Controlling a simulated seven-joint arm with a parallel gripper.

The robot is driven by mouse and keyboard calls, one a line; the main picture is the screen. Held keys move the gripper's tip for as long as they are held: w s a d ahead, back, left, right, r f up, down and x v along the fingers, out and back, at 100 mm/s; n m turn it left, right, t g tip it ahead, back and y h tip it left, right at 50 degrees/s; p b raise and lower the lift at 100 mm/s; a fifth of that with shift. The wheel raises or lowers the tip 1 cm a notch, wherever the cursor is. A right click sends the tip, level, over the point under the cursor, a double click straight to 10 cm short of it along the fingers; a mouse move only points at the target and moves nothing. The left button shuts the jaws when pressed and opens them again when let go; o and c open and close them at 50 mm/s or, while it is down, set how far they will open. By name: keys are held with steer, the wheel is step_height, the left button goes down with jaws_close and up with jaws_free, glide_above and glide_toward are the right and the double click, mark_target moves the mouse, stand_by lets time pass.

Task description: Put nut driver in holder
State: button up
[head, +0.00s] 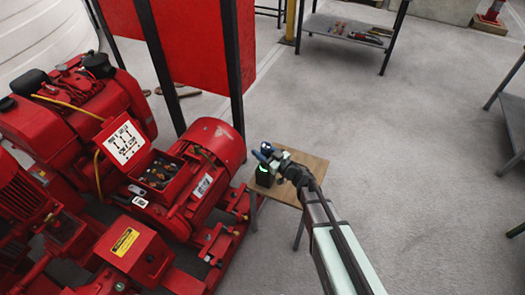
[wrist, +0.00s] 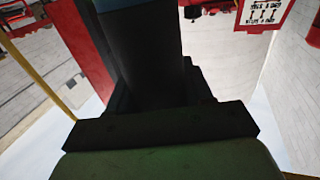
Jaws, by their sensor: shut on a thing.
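My gripper (head: 273,161) is above a small wooden table beside the red pump set. It is shut on the nut driver, whose bluish end (head: 258,155) seems to show at the fingertips. In the wrist view a thick dark shaft with a blue band, apparently the nut driver's handle (wrist: 140,60), fills the upper middle, between the dark jaws. A small black box with a green glow, likely the holder (head: 264,177), stands on the table just below my gripper. Its opening and the nut driver's tip are hidden, so I cannot tell whether they touch.
The small wooden table (head: 308,165) has bare top to the right of my gripper. The red pump set (head: 210,150) with an open control box (head: 160,175) stands close on the left. A grey shelf with tools (head: 350,30) is at the back.

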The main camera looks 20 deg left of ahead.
steer(key=o, duration=1.2)
steer(key=shift+c, duration=0.2)
steer(key=shift+s+d+r, duration=0.1)
steer(key=shift+d, duration=0.1)
steer(key=v, duration=1.1)
steer(key=shift+d, duration=0.3)
